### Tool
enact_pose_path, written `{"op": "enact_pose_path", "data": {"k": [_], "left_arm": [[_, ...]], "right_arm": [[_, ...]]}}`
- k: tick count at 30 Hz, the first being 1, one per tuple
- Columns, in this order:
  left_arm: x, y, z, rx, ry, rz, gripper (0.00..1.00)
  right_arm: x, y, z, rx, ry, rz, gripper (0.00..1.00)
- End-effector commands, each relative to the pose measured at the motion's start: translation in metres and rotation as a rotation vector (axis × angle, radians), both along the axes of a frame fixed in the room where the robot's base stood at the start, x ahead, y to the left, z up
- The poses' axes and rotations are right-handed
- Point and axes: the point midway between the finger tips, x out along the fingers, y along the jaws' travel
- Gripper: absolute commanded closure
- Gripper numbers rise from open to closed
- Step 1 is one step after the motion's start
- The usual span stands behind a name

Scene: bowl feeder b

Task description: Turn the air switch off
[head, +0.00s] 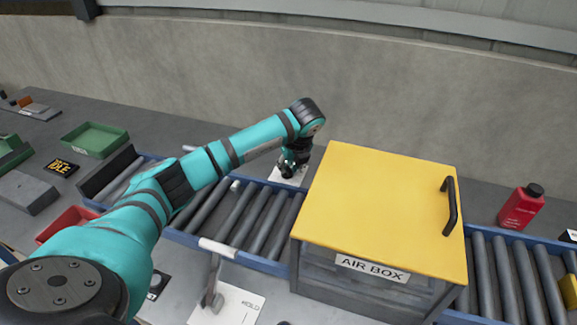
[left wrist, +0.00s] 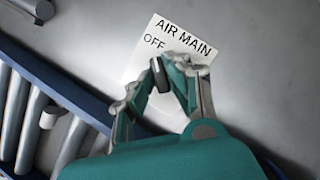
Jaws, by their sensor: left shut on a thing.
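The air switch's white plate (head: 279,179) lies behind the conveyor, just left of the air box. In the left wrist view the plate (left wrist: 150,63) reads "AIR MAIN" and "OFF". The switch is a small dark handle (left wrist: 160,77) standing on it, near the "OFF" word. My left gripper (head: 291,165) is down over the plate. In the left wrist view its fingertips (left wrist: 168,72) are shut on the dark handle. The fingers hide the lower part of the plate, so I cannot tell the switch's exact position. My right gripper is not in view.
The yellow-topped air box (head: 380,205) stands on the roller conveyor (head: 255,215), close to my left gripper's right. A "HOLD" plate (head: 240,305) with a lever is in front. A red bottle (head: 520,207) stands at right, a green tray (head: 95,139) at left. A wall rises behind.

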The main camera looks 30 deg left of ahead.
Motion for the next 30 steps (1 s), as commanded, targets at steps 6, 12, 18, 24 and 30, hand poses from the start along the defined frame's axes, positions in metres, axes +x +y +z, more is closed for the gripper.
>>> {"op": "enact_pose_path", "data": {"k": [6, 12, 18, 24, 30], "left_arm": [[0.000, 0.000, 0.000, -0.001, 0.000, 0.003, 1.00], [0.000, 0.000, 0.000, -0.001, 0.000, 0.003, 0.74], [0.000, 0.000, 0.000, -0.001, 0.000, 0.002, 0.63], [0.000, -0.001, 0.003, -0.001, -0.001, 0.001, 0.63], [-0.005, -0.010, 0.030, -0.001, -0.005, -0.001, 0.63]], "right_arm": [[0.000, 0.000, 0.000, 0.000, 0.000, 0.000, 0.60], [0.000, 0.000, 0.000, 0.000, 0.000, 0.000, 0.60], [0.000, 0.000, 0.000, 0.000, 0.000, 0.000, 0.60], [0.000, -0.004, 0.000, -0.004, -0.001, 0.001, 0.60], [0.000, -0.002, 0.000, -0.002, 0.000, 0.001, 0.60]]}}
